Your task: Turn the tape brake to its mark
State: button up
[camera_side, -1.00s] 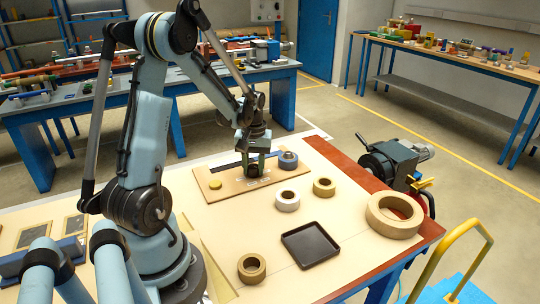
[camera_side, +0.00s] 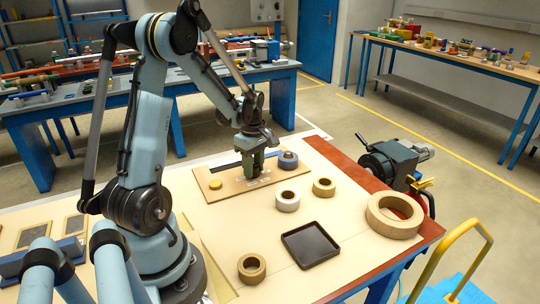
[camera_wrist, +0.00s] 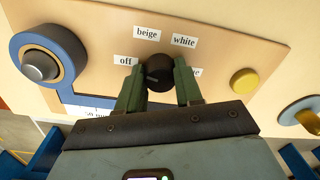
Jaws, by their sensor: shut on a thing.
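The tape brake is a dark round knob (camera_wrist: 158,74) on a tan board (camera_wrist: 225,45), with printed labels around it. In the wrist view I read "off" (camera_wrist: 126,60), "beige" (camera_wrist: 147,33) and "white" (camera_wrist: 184,41). A fourth label is partly hidden behind a finger, with only its end showing. My gripper (camera_wrist: 159,67) is shut on the knob, one finger on each side. The knob's pointer is too small and dark to read. In the side view my gripper (camera_side: 256,170) reaches down to the board (camera_side: 225,190) and hides the knob.
A blue roll on a grey hub (camera_side: 288,160) and a yellow button (camera_side: 215,184) sit on the board. Nearby are a white roll (camera_side: 287,200), a beige roll (camera_side: 324,187), a brown roll (camera_side: 251,267), a large roll (camera_side: 411,228) and a black tray (camera_side: 310,245).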

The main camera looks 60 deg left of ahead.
aim_at(254, 165)
jog(key=shift+n, duration=1.2)
jog(key=o, duration=1)
jog(key=shift+o, duration=0.2)
notch_tip(254, 165, up, 12)
jog(key=shift+a, duration=0.15)
jog(key=shift+w, duration=0.1)
jog(key=d+m+t, duration=0.7)
jog(key=d+m, duration=1.7)
jog(key=shift+s+d+r+m+t, duration=0.2)
jog(key=shift+s+r+m+t, duration=0.1)
jog(key=shift+s+r, duration=0.1)
